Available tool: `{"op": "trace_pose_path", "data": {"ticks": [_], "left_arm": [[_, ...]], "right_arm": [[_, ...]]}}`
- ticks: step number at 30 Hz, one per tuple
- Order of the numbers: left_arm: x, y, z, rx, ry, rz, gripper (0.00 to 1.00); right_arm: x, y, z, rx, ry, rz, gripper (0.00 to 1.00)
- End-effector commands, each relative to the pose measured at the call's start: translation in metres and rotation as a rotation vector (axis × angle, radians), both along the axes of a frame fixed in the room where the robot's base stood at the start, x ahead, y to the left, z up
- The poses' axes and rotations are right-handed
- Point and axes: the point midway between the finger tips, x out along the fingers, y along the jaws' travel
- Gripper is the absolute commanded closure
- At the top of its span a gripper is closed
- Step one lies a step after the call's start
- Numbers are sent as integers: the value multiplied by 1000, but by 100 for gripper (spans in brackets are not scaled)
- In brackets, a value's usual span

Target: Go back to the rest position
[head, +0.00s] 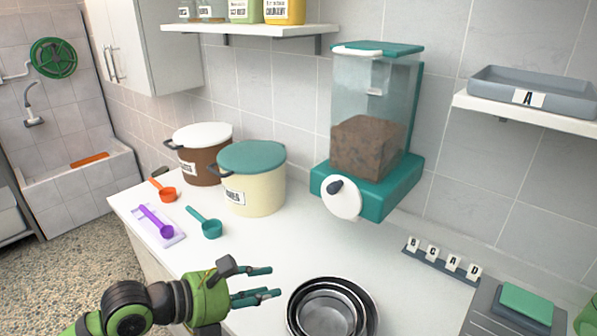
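My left gripper (262,283) is green and black and reaches in from the lower left over the front of the white counter (250,240). Its teal fingers are apart with nothing between them. They point right, toward nested metal bowls (291,308) at the bottom centre, and appear left of the bowls' rim.
A teal dispenser (375,185) hangs on the wall. Cream (265,195) and brown (200,170) tubs stand at the back. Orange (167,194), purple (152,218) and teal (210,229) scoops lie left. A letter rack (430,262) and grey scale (490,310) are right.

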Motion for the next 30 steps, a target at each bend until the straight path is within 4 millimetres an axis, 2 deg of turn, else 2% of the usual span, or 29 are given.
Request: {"op": "trace_pose_path", "data": {"ticks": [2,4,7,9,11,14,17,18,20,21,25,27,30], "left_arm": [[-7,-14,11,-113,12,-13,65],[-15,-29,30,-285,35,-19,65],[-23,-38,70,-621,86,7,65],[-22,-30,96,-876,133,62,65],[-18,-14,111,-1089,179,131,65],[-7,26,117,-1422,268,294,65],[3,72,95,-1721,371,514,65],[4,90,79,-1831,416,617,65],[3,113,48,-1975,489,786,65],[-1,125,26,-2055,537,902,65],[-27,148,-50,-2234,697,1279,65],[-49,150,-88,-2287,789,1485,65],[-86,144,-135,-2311,916,1769,65]], "right_arm": [[0,0,0,0,0,0,67],[0,0,0,0,0,0,67],[0,0,0,0,0,0,67],[0,0,0,0,0,0,67],[0,0,0,0,0,0,67],[0,-1,0,-1,1,0,67],[0,-1,0,-1,1,0,67],[0,-1,0,-1,1,0,67],[0,-1,0,-1,1,0,67],[0,-1,0,-1,1,0,67],[0,0,0,-1,1,1,67],[0,0,0,0,1,1,67],[0,0,0,0,1,1,67]]}}
